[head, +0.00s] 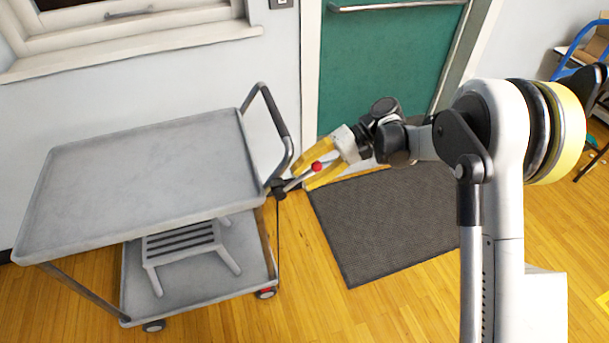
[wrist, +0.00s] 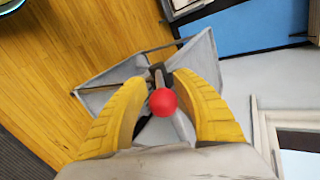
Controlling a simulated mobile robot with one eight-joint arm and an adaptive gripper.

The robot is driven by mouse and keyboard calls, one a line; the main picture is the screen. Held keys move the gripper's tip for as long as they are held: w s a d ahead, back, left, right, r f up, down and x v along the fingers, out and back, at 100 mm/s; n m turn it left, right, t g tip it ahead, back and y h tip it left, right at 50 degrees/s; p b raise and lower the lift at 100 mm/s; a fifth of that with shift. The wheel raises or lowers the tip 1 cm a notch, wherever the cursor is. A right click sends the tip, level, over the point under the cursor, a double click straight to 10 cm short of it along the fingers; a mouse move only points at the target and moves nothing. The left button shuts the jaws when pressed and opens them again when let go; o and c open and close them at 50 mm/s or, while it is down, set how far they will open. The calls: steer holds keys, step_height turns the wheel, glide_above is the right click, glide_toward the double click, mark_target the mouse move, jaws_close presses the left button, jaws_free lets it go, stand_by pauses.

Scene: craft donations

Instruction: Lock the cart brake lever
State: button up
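The grey cart (head: 130,180) stands at the left in the head view, with a flat, empty top tray. Its brake lever has a red ball knob (head: 317,166) on a metal rod that slopes up and to the right from a dark mount (head: 278,188) at the cart's right corner. My gripper (head: 308,178) is at the lever with its yellow fingers spread. In the wrist view the red knob (wrist: 163,102) sits between the two yellow fingers (wrist: 160,90), with gaps showing on both sides. The wrist view shows the cart (wrist: 195,62) beyond the knob.
The cart's dark push handle (head: 272,115) rises close to the lever. A grey step stool (head: 185,245) lies on the lower shelf. A dark mat (head: 385,225) covers the floor before a green door (head: 385,65). Blue-framed chairs (head: 585,50) stand far right. Wooden floor in front is clear.

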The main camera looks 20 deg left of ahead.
steer(key=v, duration=1.2)
stand_by(0.3)
